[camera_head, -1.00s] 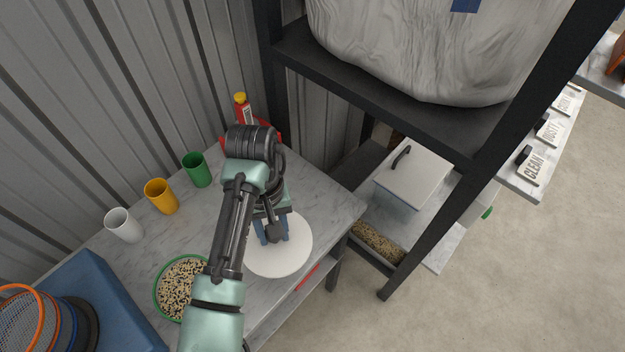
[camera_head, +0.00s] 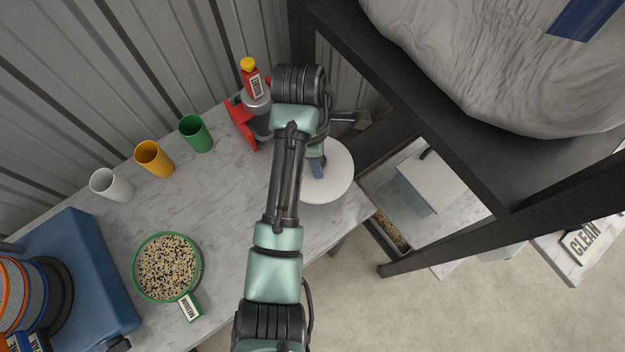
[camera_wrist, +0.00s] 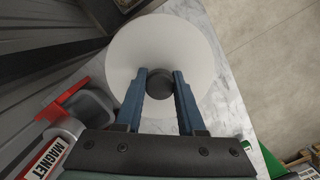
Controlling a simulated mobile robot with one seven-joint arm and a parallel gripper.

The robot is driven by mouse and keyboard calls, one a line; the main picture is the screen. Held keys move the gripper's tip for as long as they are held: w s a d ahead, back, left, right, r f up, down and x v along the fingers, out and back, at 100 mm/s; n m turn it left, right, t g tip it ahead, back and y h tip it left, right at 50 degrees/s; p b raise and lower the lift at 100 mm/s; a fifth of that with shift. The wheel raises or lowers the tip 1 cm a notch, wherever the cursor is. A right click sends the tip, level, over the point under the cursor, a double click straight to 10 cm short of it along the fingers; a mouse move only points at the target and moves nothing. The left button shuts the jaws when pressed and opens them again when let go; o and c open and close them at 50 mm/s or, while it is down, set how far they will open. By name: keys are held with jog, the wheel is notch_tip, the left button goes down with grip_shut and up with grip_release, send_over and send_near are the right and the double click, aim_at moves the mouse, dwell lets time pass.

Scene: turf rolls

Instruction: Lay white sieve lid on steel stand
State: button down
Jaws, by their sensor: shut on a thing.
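The white sieve lid (camera_head: 335,182) is a flat white disc over the right end of the marble table. In the wrist view the lid (camera_wrist: 204,50) has a dark round knob (camera_wrist: 159,84) at its middle. My gripper (camera_wrist: 160,78) has its two blue fingers shut on this knob from either side. In the head view my gripper (camera_head: 316,166) is partly hidden behind my arm. How high the lid hangs above the table is hard to tell. I cannot make out the steel stand; the lid or my arm may hide it.
A red-and-grey magnet tool (camera_head: 243,122) and a red bottle (camera_head: 251,80) stand left of the lid. Green (camera_head: 195,134), yellow (camera_head: 153,159) and white (camera_head: 110,186) cups line the back. A green-rimmed sieve of grain (camera_head: 167,267) is at front. A dark shelf frame (camera_head: 440,252) rises right.

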jog(key=n, duration=0.3)
jog(key=s+f+n, duration=0.1)
jog(key=shift+s+a+n+t, duration=0.1)
jog(key=shift+a+n+t, duration=0.2)
jog(key=shift+a, duration=0.1)
jog(key=shift+f+n, duration=0.25)
jog(key=shift+n, duration=0.05)
notch_tip(320, 180, down, 10)
jog(key=shift+a+r, duration=0.1)
jog(key=shift+r, duration=0.1)
jog(key=shift+f, duration=0.15)
jog(key=c, duration=0.5)
grip_release()
